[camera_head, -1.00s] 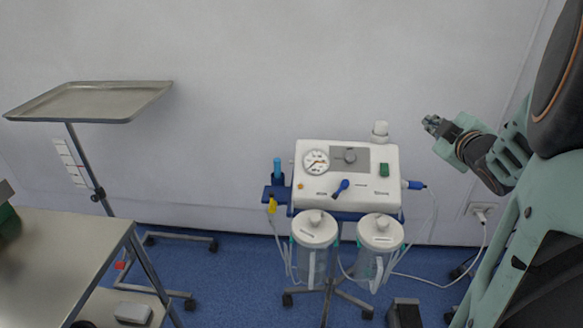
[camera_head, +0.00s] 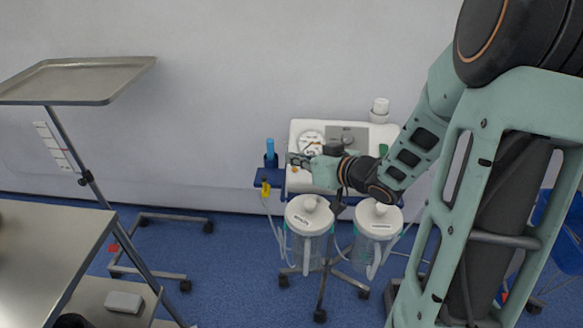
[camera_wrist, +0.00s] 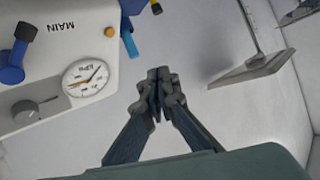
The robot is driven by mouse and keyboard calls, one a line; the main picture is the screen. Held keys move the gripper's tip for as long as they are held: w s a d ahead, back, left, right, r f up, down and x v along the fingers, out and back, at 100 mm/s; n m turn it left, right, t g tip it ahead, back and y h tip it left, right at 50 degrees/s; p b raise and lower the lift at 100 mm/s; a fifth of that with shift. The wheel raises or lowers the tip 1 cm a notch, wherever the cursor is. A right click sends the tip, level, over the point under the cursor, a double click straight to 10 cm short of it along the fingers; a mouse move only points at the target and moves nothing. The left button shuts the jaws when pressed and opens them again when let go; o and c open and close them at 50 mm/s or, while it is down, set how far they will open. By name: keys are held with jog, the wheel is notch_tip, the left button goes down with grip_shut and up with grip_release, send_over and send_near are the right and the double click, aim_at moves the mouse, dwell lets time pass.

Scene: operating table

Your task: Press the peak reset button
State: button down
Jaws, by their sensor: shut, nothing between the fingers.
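The white suction unit (camera_head: 300,135) stands against the wall, its panel partly hidden by my arm in the head view. A small orange button (camera_head: 295,169) sits near the panel's left edge, and it also shows in the wrist view (camera_wrist: 110,32). No lettering for peak reset is readable. The round gauge (camera_wrist: 85,77) is beside the button. My gripper (camera_head: 292,159) reaches across the left part of the panel from the right. In the wrist view my gripper (camera_wrist: 158,76) is shut and empty, its tips appearing past the unit's edge. I cannot tell whether they touch it.
Two clear canisters (camera_head: 308,225) (camera_head: 377,230) hang below the unit. A blue lever (camera_wrist: 15,50) and a grey knob (camera_wrist: 27,110) are on the panel. A blue tube holder (camera_head: 270,165) is at its left. A metal tray stand (camera_head: 75,82) stands further left.

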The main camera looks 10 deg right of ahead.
jog(key=b, duration=0.6)
send_over(297, 178)
notch_tip(297, 178, down, 7)
jog(key=shift+s+a, duration=0.2)
jog(key=shift+s, duration=0.25)
jog(key=shift+f, duration=0.15)
dwell(0.8)
jog(key=shift+w+f, duration=0.2)
jog(key=shift+f, duration=0.05)
jog(key=shift+w+d+f, duration=0.1)
jog(key=shift+w+f, duration=0.15)
jog(key=shift+f, duration=0.1)
dwell(0.7)
jog(key=shift+r, duration=0.1)
jog(key=shift+s+r+p, duration=0.5)
jog(key=shift+r+p, duration=0.1)
jog(key=shift+p, duration=0.1)
